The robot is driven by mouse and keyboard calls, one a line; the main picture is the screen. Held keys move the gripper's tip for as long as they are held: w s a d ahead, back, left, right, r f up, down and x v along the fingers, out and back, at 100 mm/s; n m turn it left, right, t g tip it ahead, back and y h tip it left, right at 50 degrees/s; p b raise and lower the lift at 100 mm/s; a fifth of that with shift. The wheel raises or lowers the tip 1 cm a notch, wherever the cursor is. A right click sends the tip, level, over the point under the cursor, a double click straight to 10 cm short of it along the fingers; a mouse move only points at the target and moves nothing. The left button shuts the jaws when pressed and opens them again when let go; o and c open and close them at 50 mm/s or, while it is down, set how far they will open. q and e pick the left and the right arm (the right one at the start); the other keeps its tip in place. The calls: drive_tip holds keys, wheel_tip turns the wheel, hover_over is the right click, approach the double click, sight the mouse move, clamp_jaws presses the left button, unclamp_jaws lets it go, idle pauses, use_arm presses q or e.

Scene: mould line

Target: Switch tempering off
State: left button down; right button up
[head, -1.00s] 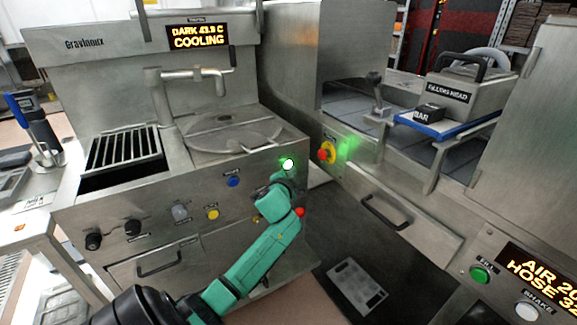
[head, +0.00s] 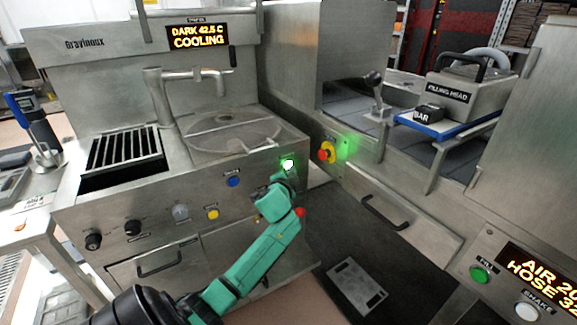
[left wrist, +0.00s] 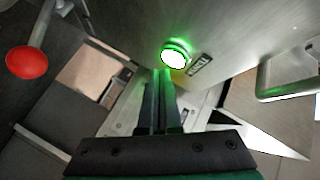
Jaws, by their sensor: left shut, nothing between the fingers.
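The tempering machine (head: 120,60) stands at the left, its display (head: 198,37) reading "DARK 42.5 C COOLING". A round button (head: 288,163) glows white-green at the upper right of its front panel. The lit button (left wrist: 175,55) also shows in the left wrist view, with a small label beside it too small to read. My left gripper (head: 283,177) is just below the lit button in the head view. In the left wrist view its fingers (left wrist: 161,74) are together and empty, tips close to the button's lower edge; I cannot tell whether they touch it. My right gripper is not in view.
The panel also has a blue button (head: 233,181), a yellow button (head: 213,214) and black knobs (head: 133,228). A red ball knob (left wrist: 27,62) is left of my fingers in the wrist view. A red-and-yellow stop button (head: 327,152) is on the neighbouring machine.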

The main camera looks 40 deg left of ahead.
use_arm(q)
drive_tip(key=shift+w+a, duration=0.15)
drive_tip(key=shift+a, duration=0.25)
drive_tip(key=shift+w+a, duration=0.1)
drive_tip(key=shift+a, duration=0.25)
idle(0.4)
drive_tip(key=shift+d, duration=0.1)
drive_tip(key=shift+s+d+p, duration=0.25)
drive_tip(key=shift+d+p, duration=0.1)
drive_tip(key=shift+d, duration=0.3)
drive_tip(key=d, duration=0.1)
drive_tip(key=s+d, duration=0.1)
drive_tip(key=d, duration=0.2)
drive_tip(key=shift+s+d+p, duration=0.25)
drive_tip(key=shift+d+p, duration=0.05)
drive_tip(key=shift+d, duration=0.1)
idle(0.5)
